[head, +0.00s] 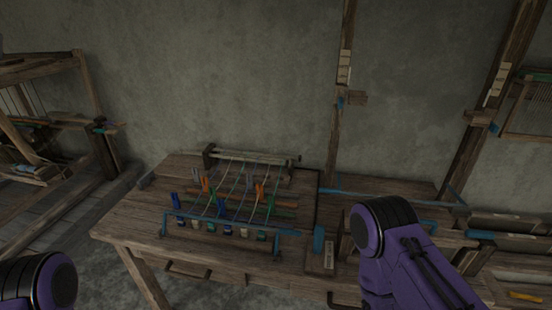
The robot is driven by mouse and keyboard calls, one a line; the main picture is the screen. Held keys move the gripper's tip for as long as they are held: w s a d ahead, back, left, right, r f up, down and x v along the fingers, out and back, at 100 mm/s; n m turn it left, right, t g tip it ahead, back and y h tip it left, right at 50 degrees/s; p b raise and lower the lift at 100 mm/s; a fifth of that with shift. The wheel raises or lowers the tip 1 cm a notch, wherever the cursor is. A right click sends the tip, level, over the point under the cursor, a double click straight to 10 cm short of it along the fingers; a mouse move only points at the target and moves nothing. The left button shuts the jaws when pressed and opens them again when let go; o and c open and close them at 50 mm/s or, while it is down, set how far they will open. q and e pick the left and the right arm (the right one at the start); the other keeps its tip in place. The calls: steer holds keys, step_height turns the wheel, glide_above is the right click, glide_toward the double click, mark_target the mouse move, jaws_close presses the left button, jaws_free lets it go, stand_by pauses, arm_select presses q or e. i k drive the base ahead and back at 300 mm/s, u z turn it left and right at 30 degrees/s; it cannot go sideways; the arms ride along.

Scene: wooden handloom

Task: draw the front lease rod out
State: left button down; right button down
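A small warp frame stands on the wooden table, with a pale beam (255,157) at its back. Several thin threads run from the beam toward the front. Thin crosswise rods (268,193) lie among the threads behind the blue front bar (293,232). They are small and partly covered by coloured pieces, so I cannot tell which one is the front lease rod. My purple and black arm links show at bottom left and right of centre; the right one is right of the frame. Neither gripper is in view.
The wooden table (130,225) has bare top left of the frame. A blue-edged bench part (385,194) and an upright post (336,140) stand to the right. Another wooden loom (85,90) is at far left. A wall closes the back.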

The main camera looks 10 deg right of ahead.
mark_target(286, 163)
steer(key=k, duration=0.95)
steer(key=u, duration=0.1)
steer(key=i, duration=0.95)
steer(key=z, duration=0.75)
steer(key=i, duration=0.75)
steer(key=z, duration=0.65)
